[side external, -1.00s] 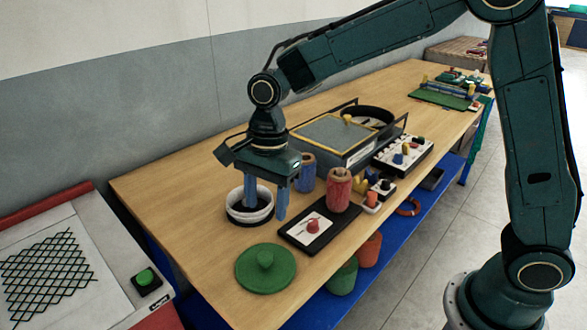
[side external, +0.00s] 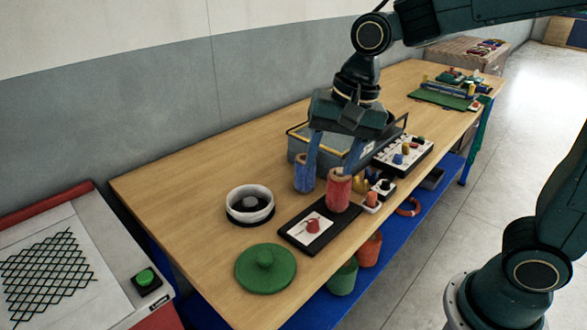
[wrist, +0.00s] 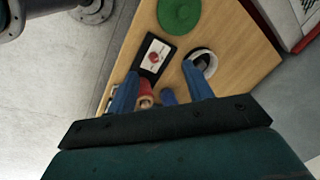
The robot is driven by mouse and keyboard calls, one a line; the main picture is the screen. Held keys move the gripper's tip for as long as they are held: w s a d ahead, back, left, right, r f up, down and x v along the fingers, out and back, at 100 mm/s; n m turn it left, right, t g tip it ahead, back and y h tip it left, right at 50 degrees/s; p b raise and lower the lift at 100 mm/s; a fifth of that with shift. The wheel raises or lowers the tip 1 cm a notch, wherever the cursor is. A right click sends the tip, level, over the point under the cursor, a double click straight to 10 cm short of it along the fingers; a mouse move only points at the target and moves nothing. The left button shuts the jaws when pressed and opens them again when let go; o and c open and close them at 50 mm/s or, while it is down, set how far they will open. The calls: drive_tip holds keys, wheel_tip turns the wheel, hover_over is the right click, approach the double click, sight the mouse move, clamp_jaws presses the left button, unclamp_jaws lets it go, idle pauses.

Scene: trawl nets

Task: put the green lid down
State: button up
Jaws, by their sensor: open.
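My gripper (side external: 335,170) is open and empty, above the table near the red canister (side external: 340,190) and the blue canister (side external: 304,172), well away from the lid. In the wrist view its two blue fingers (wrist: 162,92) are spread wide apart.
A white ring-shaped bowl (side external: 250,204) with a dark inside stands left of the canisters. A black board (side external: 290,232) with a red picture lies beside the lid. A grey bin (side external: 305,147) stands behind my gripper. The table's left end is clear.

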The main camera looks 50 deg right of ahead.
drive_tip(key=s+d+r+n+t, duration=0.1)
drive_tip(key=s+d+n, duration=0.3)
drive_tip(key=s, duration=0.3)
drive_tip(key=s+d+n+t+h, duration=0.1)
drive_tip(key=s+d+n+t, duration=0.1)
drive_tip(key=s+n, duration=0.3)
drive_tip(key=shift+s+d+r, duration=0.35)
drive_tip(key=shift+s+d, duration=0.55)
drive_tip(key=shift+s, duration=0.35)
